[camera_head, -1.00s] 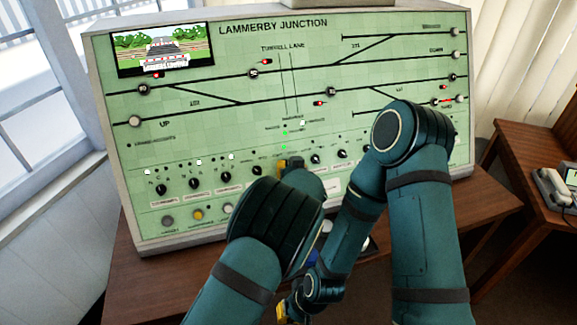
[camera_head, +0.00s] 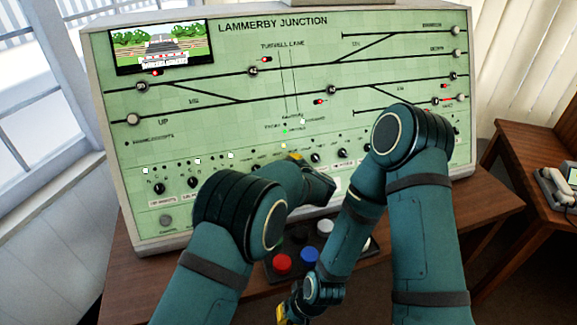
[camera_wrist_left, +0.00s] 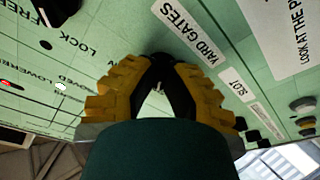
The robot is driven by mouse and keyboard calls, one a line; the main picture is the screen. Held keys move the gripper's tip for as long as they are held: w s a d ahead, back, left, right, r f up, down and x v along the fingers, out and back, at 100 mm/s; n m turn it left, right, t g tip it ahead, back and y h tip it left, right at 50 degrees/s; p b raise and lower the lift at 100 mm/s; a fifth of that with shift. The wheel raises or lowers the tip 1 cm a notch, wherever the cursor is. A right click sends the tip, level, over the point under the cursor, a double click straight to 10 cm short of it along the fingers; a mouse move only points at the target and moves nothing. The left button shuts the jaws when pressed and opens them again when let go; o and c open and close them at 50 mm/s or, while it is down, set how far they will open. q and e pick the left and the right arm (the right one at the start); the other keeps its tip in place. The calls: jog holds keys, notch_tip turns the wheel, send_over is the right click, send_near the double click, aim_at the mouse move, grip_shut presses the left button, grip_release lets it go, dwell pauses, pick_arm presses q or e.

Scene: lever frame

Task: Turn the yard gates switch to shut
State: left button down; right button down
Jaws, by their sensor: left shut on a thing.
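In the head view my left gripper (camera_head: 297,158) is at the panel's lower middle, mostly behind my wrist. My right gripper (camera_head: 285,312) hangs low at the bottom middle, away from the panel; its fingers cannot be made out.
A row of other black knobs (camera_head: 193,182) runs along the lower panel. A button box with a red button (camera_head: 282,262) and a blue button (camera_head: 310,255) stands on the wooden desk (camera_head: 215,280) below. A screen (camera_head: 160,46) is at the panel's upper left. A telephone (camera_head: 553,188) is at right.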

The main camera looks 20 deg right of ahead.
pick_arm(q)
jog(key=shift+w+r, duration=0.1)
dwell(0.4)
jog(key=c, duration=1)
grip_release()
notch_tip(320, 180, up, 10)
jog(key=shift+f, duration=0.1)
